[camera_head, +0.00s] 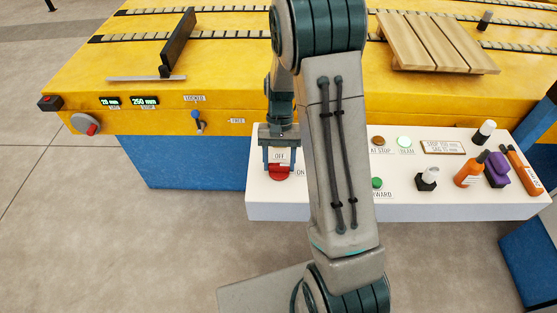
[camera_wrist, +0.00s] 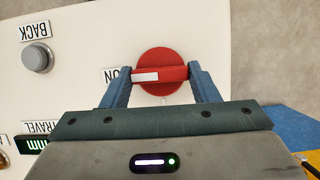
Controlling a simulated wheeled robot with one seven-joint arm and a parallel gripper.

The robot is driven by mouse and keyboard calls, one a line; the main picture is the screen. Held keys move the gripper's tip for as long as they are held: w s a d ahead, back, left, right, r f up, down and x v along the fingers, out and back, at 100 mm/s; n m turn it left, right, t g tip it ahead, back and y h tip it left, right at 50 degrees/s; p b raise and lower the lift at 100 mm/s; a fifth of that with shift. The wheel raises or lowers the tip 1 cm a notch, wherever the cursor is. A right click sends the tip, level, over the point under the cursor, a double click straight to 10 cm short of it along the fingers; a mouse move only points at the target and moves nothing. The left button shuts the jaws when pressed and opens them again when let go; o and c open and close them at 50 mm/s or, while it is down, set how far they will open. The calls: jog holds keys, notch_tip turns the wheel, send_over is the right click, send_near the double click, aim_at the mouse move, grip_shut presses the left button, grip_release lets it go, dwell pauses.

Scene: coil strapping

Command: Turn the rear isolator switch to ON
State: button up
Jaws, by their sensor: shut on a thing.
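The red isolator switch (camera_head: 279,173) sits near the left end of the white panel, with an OFF label (camera_head: 281,155) above it and an ON label (camera_head: 301,172) to its right. In the wrist view it is a red disc (camera_wrist: 160,55) with a red handle bar (camera_wrist: 174,74). The bar lies across between the fingers, and its white mark points left to the upside-down ON label. My gripper (camera_wrist: 160,82) is shut on this handle, one blue-grey finger at each end. In the head view my gripper (camera_head: 279,160) reaches down over the switch. The OFF label is hidden in the wrist view.
My arm covers the panel's middle. A blue lever (camera_head: 196,120) stands on the yellow table's left front. A wooden pallet (camera_head: 437,42) lies behind.

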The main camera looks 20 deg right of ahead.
jog(key=o, duration=1)
jog(key=p+v, duration=0.1)
jog(key=v, duration=1.3)
jog(key=shift+w+p, duration=0.1)
jog(key=shift+p, duration=0.25)
jog(key=s+r+n+t+p, duration=0.1)
jog(key=s+r+t+p, duration=0.1)
jog(key=s+r, duration=0.3)
jog(key=s+a+r+n+t+h+p, duration=0.1)
jog(key=s+r+t+p, duration=0.1)
jog(key=s, duration=0.6)
jog(key=s+a+r+n+t+p, duration=0.1)
jog(key=s+r+t+p, duration=0.2)
jog(key=s+r, duration=0.3)
jog(key=shift+s+a+r+n+p, duration=0.1)
jog(key=shift+s+r+n+p, duration=0.05)
jog(key=shift+r+p, duration=0.25)
jog(key=shift+s+a+r+n+p, duration=0.1)
jog(key=shift+s+r+n+p, duration=0.05)
jog(key=shift+r+p, duration=0.2)
